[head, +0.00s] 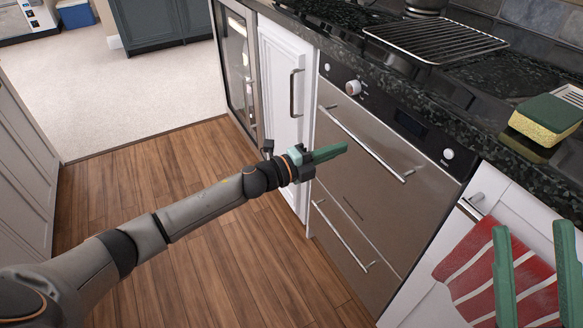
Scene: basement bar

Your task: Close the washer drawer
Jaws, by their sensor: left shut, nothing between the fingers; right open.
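The washer (385,185) is a stainless steel appliance under the counter, with a black control panel and knobs at its top. Its upper front has a long bar handle (365,142), and its lower front has a second bar handle (340,236). Both fronts look about flush with the cabinets; I cannot tell whether a small gap stays open. My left gripper (345,146) is shut and empty, in front of the upper front's left side near the handle; contact cannot be told. My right gripper (533,228) is open at the lower right, its two green fingers upright before a towel.
A red and white towel (470,256) hangs at the white cabinet on the right. A sponge (546,118) and a wire rack (435,38) lie on the dark counter (470,130). A white cabinet door (283,75) is left of the washer. The wooden floor (230,235) is clear.

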